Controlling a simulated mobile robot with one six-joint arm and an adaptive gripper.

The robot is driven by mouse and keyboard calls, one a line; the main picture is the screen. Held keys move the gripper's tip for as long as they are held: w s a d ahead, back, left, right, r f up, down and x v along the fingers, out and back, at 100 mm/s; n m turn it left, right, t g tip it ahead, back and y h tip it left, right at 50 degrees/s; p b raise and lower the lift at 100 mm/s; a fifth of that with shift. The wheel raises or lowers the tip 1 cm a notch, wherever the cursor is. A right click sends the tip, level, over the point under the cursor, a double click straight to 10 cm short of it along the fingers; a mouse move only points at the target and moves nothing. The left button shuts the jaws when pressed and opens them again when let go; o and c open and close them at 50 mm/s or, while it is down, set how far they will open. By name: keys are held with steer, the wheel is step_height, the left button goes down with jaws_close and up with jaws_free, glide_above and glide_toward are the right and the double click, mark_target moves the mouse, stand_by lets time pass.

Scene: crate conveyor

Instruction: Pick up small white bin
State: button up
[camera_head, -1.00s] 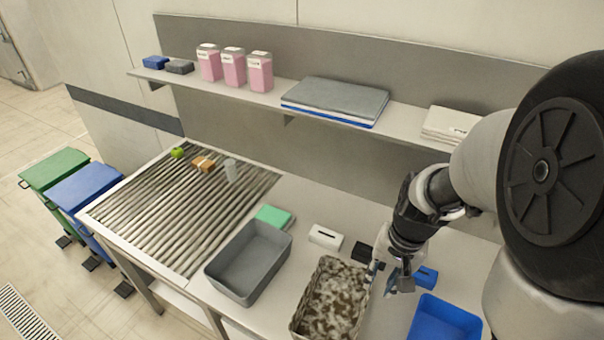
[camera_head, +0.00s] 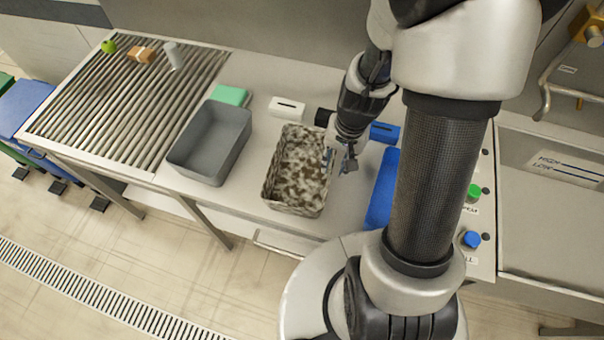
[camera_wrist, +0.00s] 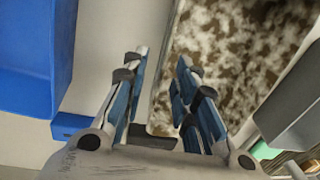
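A bin with mottled brown-and-white inner surfaces (camera_head: 275,188) stands on the counter in the head view. Its pale rim also shows in the wrist view (camera_wrist: 160,100). No plain white open bin is in view. A small white box with a dark slot (camera_head: 286,108) stands behind the mottled bin. My gripper (camera_head: 340,162) is at the mottled bin's right wall. In the wrist view my gripper (camera_wrist: 160,70) is open, with the bin's rim running between its fingers; whether they touch the wall cannot be told.
A grey bin (camera_head: 210,143) stands to the left, with a green block (camera_head: 230,95) behind it. A blue bin (camera_head: 381,190), partly hidden by my arm, and a small blue box (camera_head: 384,132) are to the right. A roller conveyor (camera_head: 125,100) fills the left. A sink (camera_head: 555,200) is at far right.

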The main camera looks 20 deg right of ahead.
steer(key=f, duration=0.1)
steer(key=f+b, duration=0.1)
steer(key=f, duration=0.1)
steer(key=f+b, duration=0.1)
steer(key=f, duration=0.1)
steer(key=shift+w+a, duration=0.25)
steer(key=shift+a, duration=0.05)
steer(key=shift+c, duration=0.4)
jaws_close()
